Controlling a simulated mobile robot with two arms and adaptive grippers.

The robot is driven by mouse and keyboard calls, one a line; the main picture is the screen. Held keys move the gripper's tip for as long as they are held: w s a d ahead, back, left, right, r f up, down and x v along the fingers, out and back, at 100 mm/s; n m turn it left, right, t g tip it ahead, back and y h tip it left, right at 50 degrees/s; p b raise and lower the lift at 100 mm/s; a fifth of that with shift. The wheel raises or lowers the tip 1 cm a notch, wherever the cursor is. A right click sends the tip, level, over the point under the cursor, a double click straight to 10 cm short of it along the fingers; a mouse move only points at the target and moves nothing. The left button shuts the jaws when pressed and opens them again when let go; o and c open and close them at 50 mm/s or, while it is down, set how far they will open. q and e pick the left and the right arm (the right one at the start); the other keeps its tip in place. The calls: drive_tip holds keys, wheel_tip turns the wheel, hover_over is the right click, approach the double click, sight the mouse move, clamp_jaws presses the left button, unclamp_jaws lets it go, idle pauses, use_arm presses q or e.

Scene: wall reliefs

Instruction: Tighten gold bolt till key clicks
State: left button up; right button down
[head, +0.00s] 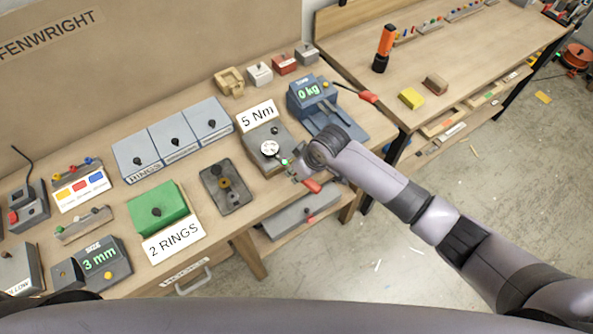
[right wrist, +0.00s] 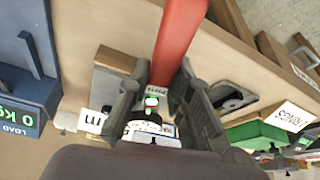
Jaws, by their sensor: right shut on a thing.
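My right gripper (head: 298,173) is at the front edge of the bench, beside the grey block (head: 283,133) with the 5 Nm sign (head: 258,114). It is shut on the key, whose red handle (head: 312,185) sticks out over the bench edge. In the right wrist view the red handle (right wrist: 181,40) rises between the fingers (right wrist: 160,95). The key's round white dial (head: 269,148) lies over the block, and a small green light (right wrist: 152,101) shows near the fingers. I cannot make out the gold bolt; the key or gripper may cover it. My left gripper is not in view.
The blue scale (head: 310,92), reading 0 kg, stands just right of the block. A second bench (head: 450,55) is at the back right; open floor lies in front.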

drive_tip(key=shift+r, duration=0.15)
drive_tip(key=shift+r, duration=2.45)
